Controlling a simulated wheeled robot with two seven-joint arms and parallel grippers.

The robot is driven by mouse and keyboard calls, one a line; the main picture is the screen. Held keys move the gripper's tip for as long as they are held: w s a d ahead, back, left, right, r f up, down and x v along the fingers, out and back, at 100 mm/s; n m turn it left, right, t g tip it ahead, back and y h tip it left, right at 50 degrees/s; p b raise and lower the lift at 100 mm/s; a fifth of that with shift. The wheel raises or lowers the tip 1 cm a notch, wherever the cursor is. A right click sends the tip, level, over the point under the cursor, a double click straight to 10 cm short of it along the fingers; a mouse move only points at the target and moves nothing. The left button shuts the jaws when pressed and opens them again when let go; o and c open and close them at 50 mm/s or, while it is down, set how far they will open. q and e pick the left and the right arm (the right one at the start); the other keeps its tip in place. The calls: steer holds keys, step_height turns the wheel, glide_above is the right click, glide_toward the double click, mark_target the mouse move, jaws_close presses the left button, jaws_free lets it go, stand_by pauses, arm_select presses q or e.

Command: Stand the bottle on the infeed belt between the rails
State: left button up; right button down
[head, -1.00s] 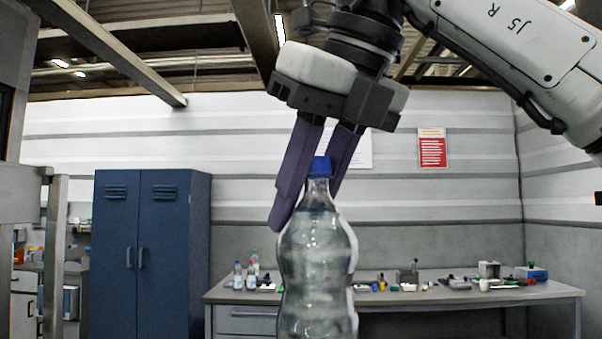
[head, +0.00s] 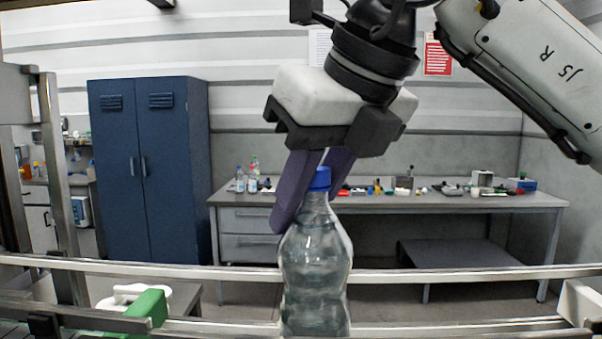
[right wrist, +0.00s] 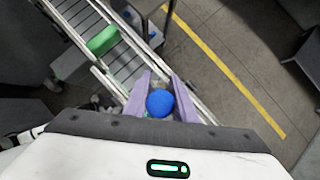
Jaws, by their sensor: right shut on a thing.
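A clear plastic bottle (head: 316,265) with a blue cap (head: 320,179) stands upright in the middle of the head view. My right gripper (head: 305,200) comes down from above, its purple fingers shut on the bottle around the neck. The blue cap (right wrist: 160,103) shows between the fingers in the right wrist view. The infeed belt (right wrist: 78,14) with metal rails runs diagonally there, and the bottle is over its lower part. In the head view a rail (head: 430,273) passes behind the bottle. The bottle's base is cut off, so I cannot tell whether it touches the belt. My left gripper is not in view.
A green block (head: 146,312) sits at the rails on the left; it also shows on the belt line in the wrist view (right wrist: 102,41). A blue cabinet (head: 150,170) and a workbench (head: 400,198) with small bottles and parts stand behind.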

stand_by(0.3)
steer(key=shift+f, duration=0.15)
steer(key=c, duration=1.5)
jaws_free()
steer(key=shift+s, duration=0.1)
steer(key=shift+o, duration=0.2)
steer(key=shift+r, duration=0.2)
steer(key=v, duration=1.1)
steer(key=shift+s+r, duration=0.25)
steer(key=shift+r, duration=0.05)
steer(key=shift+d, duration=0.15)
